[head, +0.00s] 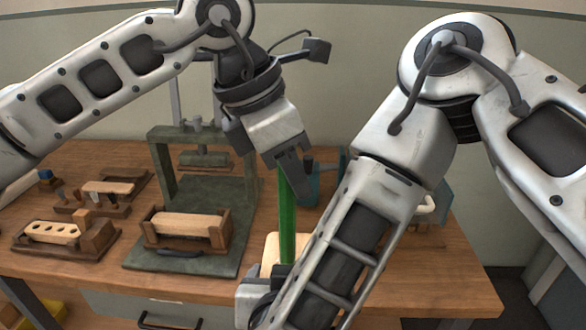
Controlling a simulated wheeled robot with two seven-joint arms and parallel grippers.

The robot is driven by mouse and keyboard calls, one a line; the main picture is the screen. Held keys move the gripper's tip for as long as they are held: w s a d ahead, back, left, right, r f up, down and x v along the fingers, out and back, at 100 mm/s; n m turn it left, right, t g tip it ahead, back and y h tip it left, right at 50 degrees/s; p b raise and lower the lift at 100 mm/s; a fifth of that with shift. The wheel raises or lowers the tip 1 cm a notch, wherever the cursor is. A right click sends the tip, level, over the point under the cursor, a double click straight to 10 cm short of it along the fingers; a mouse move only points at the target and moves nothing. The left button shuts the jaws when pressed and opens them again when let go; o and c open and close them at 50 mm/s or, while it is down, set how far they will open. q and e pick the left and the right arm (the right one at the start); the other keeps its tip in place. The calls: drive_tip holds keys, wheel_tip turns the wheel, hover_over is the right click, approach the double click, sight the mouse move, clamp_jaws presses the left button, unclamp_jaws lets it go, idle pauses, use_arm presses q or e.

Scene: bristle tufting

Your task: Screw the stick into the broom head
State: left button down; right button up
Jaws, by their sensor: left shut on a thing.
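My left gripper (291,172) is shut on the upper end of a green stick (287,220). The stick stands nearly upright at the middle of the bench's front part. Its lower end passes down behind my right wrist, so I cannot tell what it touches. A pale wooden piece (271,247) shows right beside the stick's lower part, partly hidden by my right arm. It may be the broom head, but I cannot tell.
A green press frame (165,160) stands on a base plate, with a wooden block (186,225) in a brown holder. A block with several holes (50,231) and other wooden fixtures lie at left. A teal container (325,180) is behind the stick. Bare bench (455,275) shows at right.

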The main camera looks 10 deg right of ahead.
use_arm(q)
drive_tip(key=shift+f, duration=0.55)
use_arm(e)
drive_tip(key=c, duration=0.4)
drive_tip(key=shift+c, duration=0.2)
use_arm(q)
drive_tip(key=m+g+y, duration=0.1)
drive_tip(key=m, duration=0.6)
drive_tip(key=m+g+y, duration=0.2)
drive_tip(key=m, duration=0.5)
drive_tip(key=m+g+y, duration=0.2)
drive_tip(key=m, duration=0.5)
drive_tip(key=shift+s+a+m, duration=0.3)
drive_tip(key=shift+s+a, duration=0.1)
drive_tip(key=m, duration=0.2)
drive_tip(key=m+y, duration=0.1)
drive_tip(key=m, duration=0.1)
drive_tip(key=shift+a+t+y, duration=0.2)
drive_tip(key=shift+t+y, duration=0.1)
drive_tip(key=m, duration=0.2)
drive_tip(key=m+t+y, duration=0.1)
drive_tip(key=m, duration=0.1)
drive_tip(key=shift+w+a+f, duration=0.1)
drive_tip(key=shift+w+a, duration=0.05)
